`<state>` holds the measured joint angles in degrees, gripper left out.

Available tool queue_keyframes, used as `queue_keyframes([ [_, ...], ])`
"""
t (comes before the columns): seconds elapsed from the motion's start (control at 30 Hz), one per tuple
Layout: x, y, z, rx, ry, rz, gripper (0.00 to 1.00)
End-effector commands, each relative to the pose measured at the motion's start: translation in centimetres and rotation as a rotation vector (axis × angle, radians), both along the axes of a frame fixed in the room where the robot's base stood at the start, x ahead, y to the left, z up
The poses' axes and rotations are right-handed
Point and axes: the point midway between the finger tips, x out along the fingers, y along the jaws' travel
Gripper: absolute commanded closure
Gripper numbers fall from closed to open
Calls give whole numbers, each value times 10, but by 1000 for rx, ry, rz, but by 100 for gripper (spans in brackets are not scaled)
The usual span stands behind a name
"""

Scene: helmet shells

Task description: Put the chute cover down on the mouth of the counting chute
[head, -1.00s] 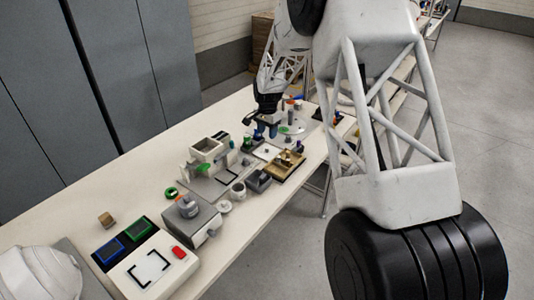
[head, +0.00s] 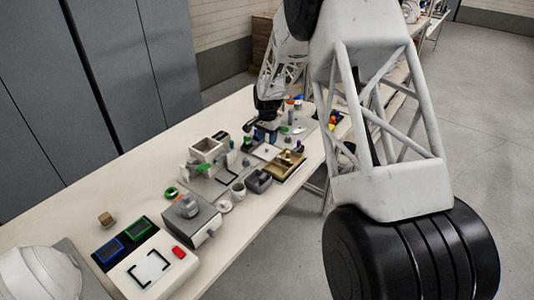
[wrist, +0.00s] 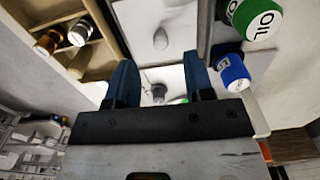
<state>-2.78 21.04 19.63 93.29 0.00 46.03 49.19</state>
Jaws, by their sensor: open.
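My gripper (head: 265,133) is open over the far part of the bench. Its two blue fingers (wrist: 160,78) are apart in the wrist view with nothing clamped between them. Beyond and between them is a pale surface with a small grey knob-like part, partly hidden by the gripper body. A white plate with a small central knob (wrist: 160,39) lies ahead of the fingers; it may be the chute cover, but I cannot tell for sure. A beige square-mouthed hopper (head: 206,146) stands left of my gripper in the head view; it may be the counting chute.
A wooden compartment tray (wrist: 62,66) with small bottles is left of the fingers. A green-capped OIL bottle (wrist: 258,22) and a blue-capped bottle (wrist: 232,70) stand close on the right. A grey box (head: 190,219) is nearer. The bench's left side (head: 65,215) has free room.

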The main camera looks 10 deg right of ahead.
Motion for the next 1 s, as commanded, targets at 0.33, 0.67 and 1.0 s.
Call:
queue_keyframes([
  [0.33, 0, 1, -36, -1, 2, 0, 52],
  [0.67, 1, 1, -49, 0, 0, 0, 52],
  [1.0, 0, 1, -49, 0, 0, 0, 52],
])
